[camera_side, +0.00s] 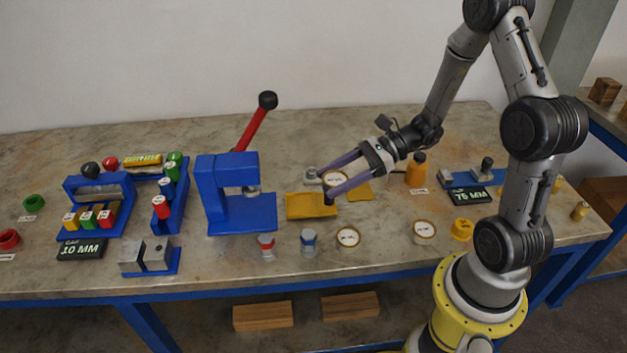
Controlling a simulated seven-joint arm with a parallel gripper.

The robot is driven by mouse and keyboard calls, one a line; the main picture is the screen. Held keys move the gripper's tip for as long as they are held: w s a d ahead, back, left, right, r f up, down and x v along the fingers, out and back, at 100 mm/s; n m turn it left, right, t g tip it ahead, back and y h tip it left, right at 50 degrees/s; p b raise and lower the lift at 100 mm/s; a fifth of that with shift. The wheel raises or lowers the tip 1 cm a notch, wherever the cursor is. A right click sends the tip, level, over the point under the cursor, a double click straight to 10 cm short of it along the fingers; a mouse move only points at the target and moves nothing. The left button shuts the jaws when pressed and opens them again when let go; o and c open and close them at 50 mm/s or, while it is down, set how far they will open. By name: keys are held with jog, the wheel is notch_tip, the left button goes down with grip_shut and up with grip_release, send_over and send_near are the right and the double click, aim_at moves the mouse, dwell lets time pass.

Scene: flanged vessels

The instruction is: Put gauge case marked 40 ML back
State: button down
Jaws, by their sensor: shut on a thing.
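My gripper (327,185) reaches in from the right, above the middle of the bench. Its two purple fingers are shut on a round gauge case (338,179) with a white dial and a brass-coloured rim. The case appears to be over or close to the yellow plates (311,206); I cannot tell whether it touches them. Two similar gauge cases lie on the bench, one at the front middle (348,237) and one farther right (424,230). The dial markings are too small to read, so I cannot confirm which is 40 ML.
A blue press (227,190) with a red lever stands left of the gripper. Small red-topped (267,246) and blue-topped (308,242) pieces stand in front. An orange bottle (416,169) and a yellow cup (462,230) are to the right. Blue racks with coloured pieces (98,205) fill the left.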

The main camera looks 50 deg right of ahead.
jog(key=s+r, duration=0.2)
jog(key=r, duration=0.8)
jog(key=s+r, duration=0.3)
jog(key=r, duration=0.7)
jog(key=s+a+f+n+g+y, duration=0.2)
jog(key=s+a+f+n+g, duration=0.45)
jog(key=s+n+g, duration=0.35)
jog(key=s+d+f+n+g+h, duration=0.2)
jog(key=s+f+n+g+h, duration=0.1)
jog(key=s+n+g+h, duration=0.6)
notch_tip(320, 180, up, 8)
jog(key=r+n+t+h, duration=0.1)
jog(key=n+t+h, duration=1.5)
jog(key=n, duration=1)
send_over(385, 240)
jog(key=g+h, duration=0.2)
notch_tip(385, 240, down, 32)
jog(key=shift+f, duration=0.1)
